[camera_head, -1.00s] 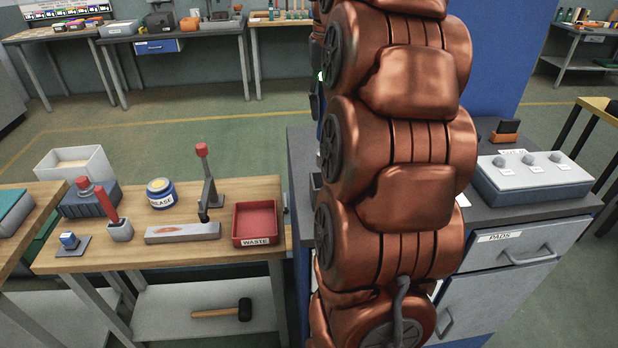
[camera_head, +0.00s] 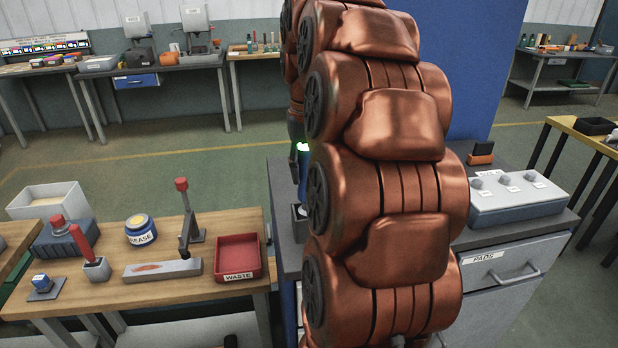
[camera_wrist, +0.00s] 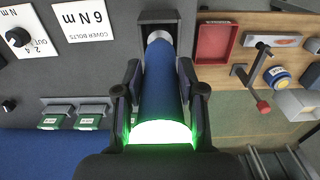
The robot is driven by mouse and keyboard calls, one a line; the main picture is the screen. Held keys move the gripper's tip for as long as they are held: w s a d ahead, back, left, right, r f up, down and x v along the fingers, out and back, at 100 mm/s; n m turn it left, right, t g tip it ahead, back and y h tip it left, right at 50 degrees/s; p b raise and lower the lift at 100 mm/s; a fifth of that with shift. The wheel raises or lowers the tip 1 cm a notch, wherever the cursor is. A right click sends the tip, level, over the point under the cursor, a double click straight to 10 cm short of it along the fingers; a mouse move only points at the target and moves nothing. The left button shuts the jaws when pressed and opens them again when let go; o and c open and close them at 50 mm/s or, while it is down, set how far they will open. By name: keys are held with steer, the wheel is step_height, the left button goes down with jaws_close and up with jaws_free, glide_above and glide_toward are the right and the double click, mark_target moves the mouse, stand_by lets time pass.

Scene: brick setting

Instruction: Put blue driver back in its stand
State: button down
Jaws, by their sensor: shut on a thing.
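The blue driver (camera_wrist: 163,95) has a blue body, a silver nose and a glowing green ring at its near end. My gripper (camera_wrist: 160,78) is shut on its body, one finger on each side. The driver's nose points at the dark grey stand (camera_wrist: 158,16) and overlaps its opening in the wrist view. I cannot tell how deep the nose sits. In the head view the driver (camera_head: 303,170) is roughly upright, directly over the small stand (camera_head: 299,224) on the cabinet top. My arm hides most of the gripper there.
A red waste tray (camera_head: 238,258), grease tin (camera_head: 140,230) and lever tool (camera_head: 189,225) stand on the wooden bench at left. A grey box with knobs (camera_head: 515,196) is on the right of the cabinet. Green items (camera_wrist: 88,122) and label cards (camera_wrist: 84,20) lie near the stand.

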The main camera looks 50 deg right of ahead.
steer(key=shift+f, duration=1.4)
steer(key=c, duration=0.7)
jaws_free()
step_height(320, 180, up, 12)
steer(key=shift+r+p, duration=0.15)
steer(key=shift+p, duration=1)
steer(key=shift+a, duration=0.1)
